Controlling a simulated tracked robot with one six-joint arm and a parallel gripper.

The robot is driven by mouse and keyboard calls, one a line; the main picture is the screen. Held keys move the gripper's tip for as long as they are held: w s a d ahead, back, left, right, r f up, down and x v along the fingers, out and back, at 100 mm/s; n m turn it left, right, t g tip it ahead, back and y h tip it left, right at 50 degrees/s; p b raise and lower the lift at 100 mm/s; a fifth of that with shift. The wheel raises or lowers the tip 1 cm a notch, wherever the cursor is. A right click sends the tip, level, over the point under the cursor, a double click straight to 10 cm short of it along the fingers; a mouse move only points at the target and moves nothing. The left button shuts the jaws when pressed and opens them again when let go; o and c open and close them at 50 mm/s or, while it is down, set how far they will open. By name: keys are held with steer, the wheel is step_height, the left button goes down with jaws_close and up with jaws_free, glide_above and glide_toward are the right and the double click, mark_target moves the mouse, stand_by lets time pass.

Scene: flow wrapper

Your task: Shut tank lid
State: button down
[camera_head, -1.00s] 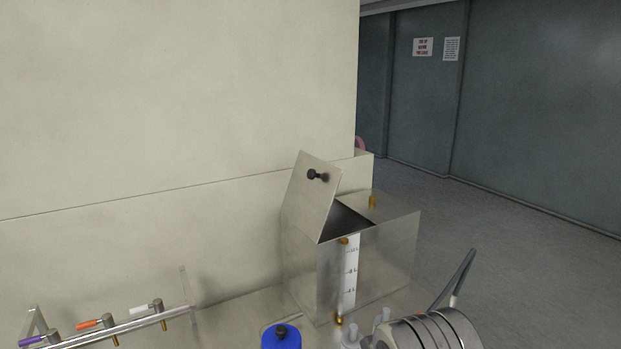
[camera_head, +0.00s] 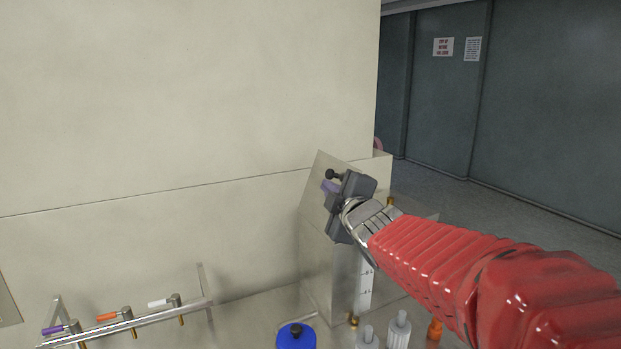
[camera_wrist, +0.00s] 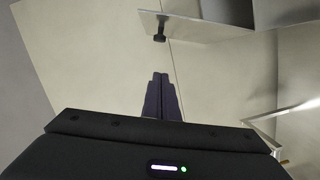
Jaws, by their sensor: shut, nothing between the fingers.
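The metal tank (camera_head: 318,262) stands against the cream wall with its lid (camera_head: 319,163) raised and tilted. The lid has a black knob (camera_head: 334,174). In the wrist view the lid (camera_wrist: 205,27) shows edge-on near the top, with its knob (camera_wrist: 160,35) beyond the fingertips. My gripper (camera_head: 329,186) is in front of the tank in the head view, close to the knob. Its fingers (camera_wrist: 161,80) are together and empty, with a visible gap to the knob in the wrist view. My red arm hides much of the tank top and its opening.
A rail with coloured-handled valves (camera_head: 125,325) is at the lower left. A blue-topped item (camera_head: 296,337) and grey fittings (camera_head: 398,330) stand in front of the tank. The wall (camera_head: 180,100) is close behind. Open floor (camera_head: 470,215) lies to the right.

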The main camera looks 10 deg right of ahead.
steer(key=shift+w+a+r+n+y, duration=0.2)
steer(key=shift+w+n+y, duration=0.1)
glide_toward(328, 177)
steer(key=w+a+r, duration=0.2)
steer(key=w+a, duration=0.4)
steer(key=shift+w+d+f, duration=0.15)
steer(key=shift+d+f, duration=0.1)
steer(key=shift+d, duration=0.4)
steer(key=shift+w+d+f, duration=0.15)
steer(key=shift+d+f, duration=0.1)
steer(key=shift+d, duration=0.35)
steer(key=shift+w+d+f, duration=0.15)
steer(key=shift+d+f, duration=0.1)
steer(key=shift+d, duration=0.4)
steer(key=shift+d, duration=0.1)
steer(key=shift+w, duration=0.1)
